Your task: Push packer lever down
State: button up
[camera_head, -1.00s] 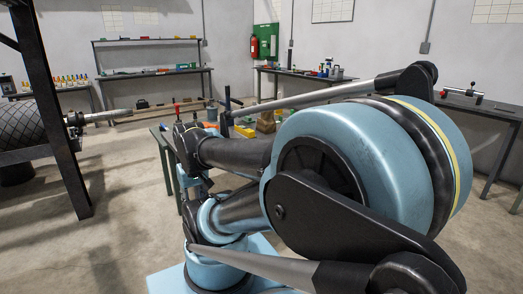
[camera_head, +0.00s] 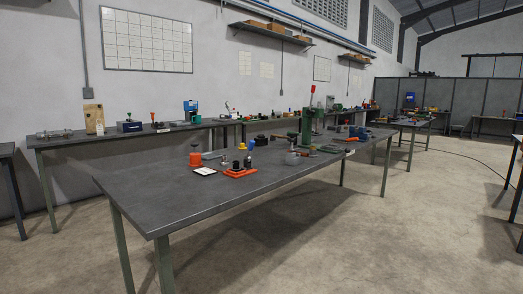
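No packer is clearly labelled, so I cannot tell which device carries the packer lever. A green press-like device (camera_head: 306,128) stands upright on the long dark table, with a red-tipped handle (camera_head: 313,92) rising from its top. Nearer on the same table, a small device with an orange base (camera_head: 240,172) has an upright lever with a blue tip (camera_head: 251,144). My gripper and arm are out of view, and nothing of mine touches either device.
The long dark table (camera_head: 155,205) crosses the middle, its near left part bare. An orange pot (camera_head: 195,159) and a white card (camera_head: 204,171) lie beside the small device. A wall bench (camera_head: 75,138) with tools stands behind. Concrete floor (camera_head: 350,240) is open at the right.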

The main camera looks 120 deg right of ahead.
aim_at(251, 145)
jog(key=z, duration=4.45)
jog(key=i, duration=1)
jog(key=u, duration=0.05)
jog(key=k, duration=0.35)
jog(key=z, duration=0.05)
